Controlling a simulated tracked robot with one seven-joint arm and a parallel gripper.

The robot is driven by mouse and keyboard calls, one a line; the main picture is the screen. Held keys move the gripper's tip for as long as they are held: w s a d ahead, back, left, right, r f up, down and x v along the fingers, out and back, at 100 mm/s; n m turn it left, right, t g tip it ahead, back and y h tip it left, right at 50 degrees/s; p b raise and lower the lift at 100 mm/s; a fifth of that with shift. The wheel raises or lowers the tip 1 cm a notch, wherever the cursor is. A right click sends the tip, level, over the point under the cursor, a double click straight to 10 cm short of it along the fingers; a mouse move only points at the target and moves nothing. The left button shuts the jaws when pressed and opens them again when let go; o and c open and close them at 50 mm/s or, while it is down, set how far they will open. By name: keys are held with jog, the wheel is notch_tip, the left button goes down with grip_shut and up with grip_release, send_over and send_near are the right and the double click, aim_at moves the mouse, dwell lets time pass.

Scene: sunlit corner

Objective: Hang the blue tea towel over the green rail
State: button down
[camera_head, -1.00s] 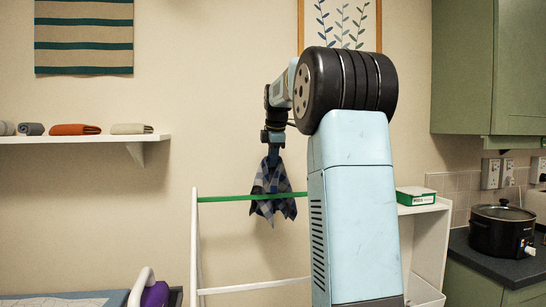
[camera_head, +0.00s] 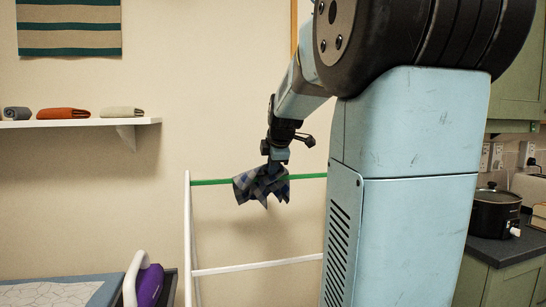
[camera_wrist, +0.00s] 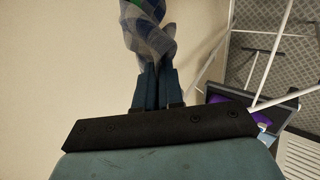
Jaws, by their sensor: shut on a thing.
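The blue checked tea towel (camera_head: 255,187) hangs bunched from my gripper (camera_head: 276,160) in the head view, at the height of the green rail (camera_head: 210,182). My gripper points down and is shut on the towel's upper part. The towel hides the middle of the rail; I cannot tell whether it is draped over the rail or only in front of it. In the wrist view the towel (camera_wrist: 150,38) is pinched at the tips of the two close fingers (camera_wrist: 154,72).
The rail tops a white rack with a lower white bar (camera_head: 260,266). My arm covers the rack's right side. A shelf (camera_head: 80,123) with rolled cloths is on the left wall. A purple iron (camera_head: 150,284) stands by an ironing board (camera_head: 60,290) at lower left. A black cooker (camera_head: 494,212) sits at right.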

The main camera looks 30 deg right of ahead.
notch_tip(320, 180, down, 9)
jog(key=t, duration=0.2)
jog(key=shift+s+r+h, duration=0.15)
jog(key=shift+s+h, duration=0.15)
jog(key=shift+s, duration=0.1)
jog(key=shift+a+t, duration=0.1)
jog(key=shift+t, duration=0.2)
jog(key=c, duration=0.6)
grip_release()
